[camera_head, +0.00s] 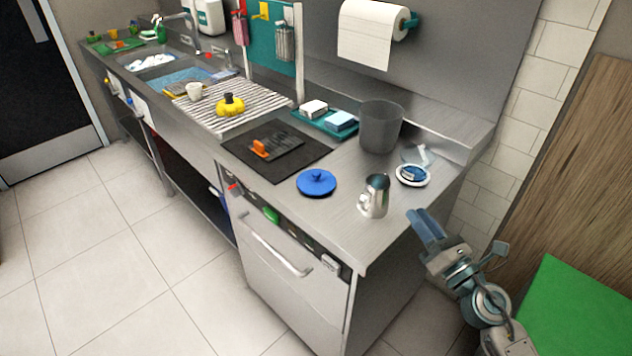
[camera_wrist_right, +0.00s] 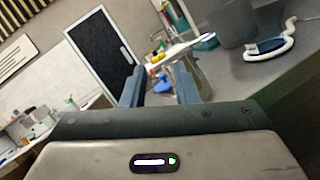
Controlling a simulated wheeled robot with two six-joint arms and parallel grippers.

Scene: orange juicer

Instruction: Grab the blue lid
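A small blue shape in the right wrist view (camera_wrist_right: 163,84), seen between the fingers, looks like the same lid. My right gripper (camera_head: 425,222) is at the counter's right end, to the right of the lid and well apart from it. In the right wrist view its two blue-grey fingers (camera_wrist_right: 158,70) stand apart with nothing held. My left gripper is not in view.
A silver pitcher (camera_head: 377,196) stands between the lid and my right gripper. A white-rimmed round device (camera_head: 413,179) and a grey bin (camera_head: 380,128) are behind it. A black mat (camera_head: 262,170) with an orange-handled brush lies left of the lid.

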